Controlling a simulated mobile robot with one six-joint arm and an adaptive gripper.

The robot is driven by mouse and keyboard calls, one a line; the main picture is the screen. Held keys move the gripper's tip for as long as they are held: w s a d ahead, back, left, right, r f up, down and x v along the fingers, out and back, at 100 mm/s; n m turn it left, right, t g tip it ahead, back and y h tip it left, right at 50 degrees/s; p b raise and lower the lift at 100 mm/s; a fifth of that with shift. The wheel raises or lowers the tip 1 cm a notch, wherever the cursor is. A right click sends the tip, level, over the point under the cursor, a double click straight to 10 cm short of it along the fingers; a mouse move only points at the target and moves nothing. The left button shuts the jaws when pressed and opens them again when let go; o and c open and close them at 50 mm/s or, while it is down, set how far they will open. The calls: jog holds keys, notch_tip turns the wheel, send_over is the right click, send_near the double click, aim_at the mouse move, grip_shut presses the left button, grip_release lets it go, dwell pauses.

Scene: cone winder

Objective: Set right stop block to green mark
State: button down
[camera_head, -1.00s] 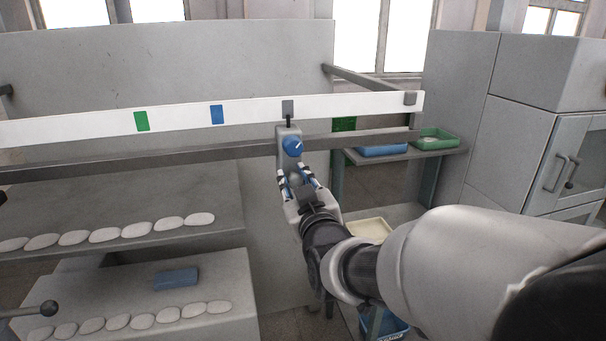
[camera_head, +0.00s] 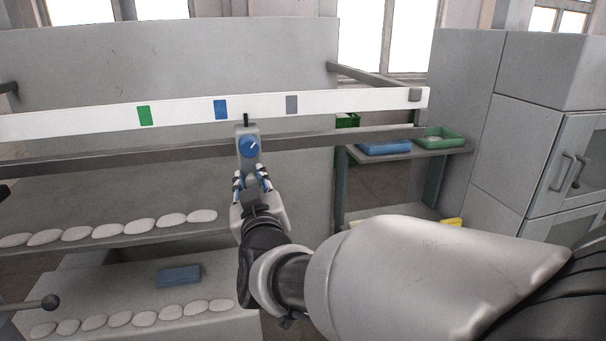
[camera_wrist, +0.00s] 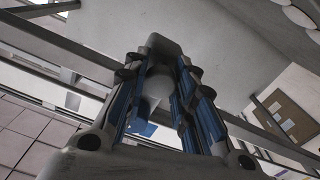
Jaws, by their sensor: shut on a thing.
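The stop block (camera_head: 247,135) is a grey piece with a blue knob (camera_head: 250,147) and a black pointer on top. It sits on the dark rail (camera_head: 310,139). Its pointer stands between the blue mark (camera_head: 221,110) and the grey mark (camera_head: 292,104), nearer the blue one. The green mark (camera_head: 144,116) is further left on the white strip (camera_head: 60,123). My gripper (camera_head: 252,181) is below the knob, shut on the lower part of the block. In the wrist view the blue-lined fingers (camera_wrist: 160,95) close around a pale rounded part of it.
White oval pieces (camera_head: 110,231) lie in rows on two ledges at the left. A blue block (camera_head: 179,276) lies on the lower ledge. Blue (camera_head: 384,148) and green (camera_head: 441,138) trays stand on a shelf at the right. The rail left of the block is clear.

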jog(key=s+a+p, duration=0.2)
jog(key=a, duration=0.7)
jog(key=s+a+p, duration=0.3)
jog(key=a, duration=0.6)
jog(key=c, duration=1.3)
grip_release()
notch_tip(320, 180, up, 10)
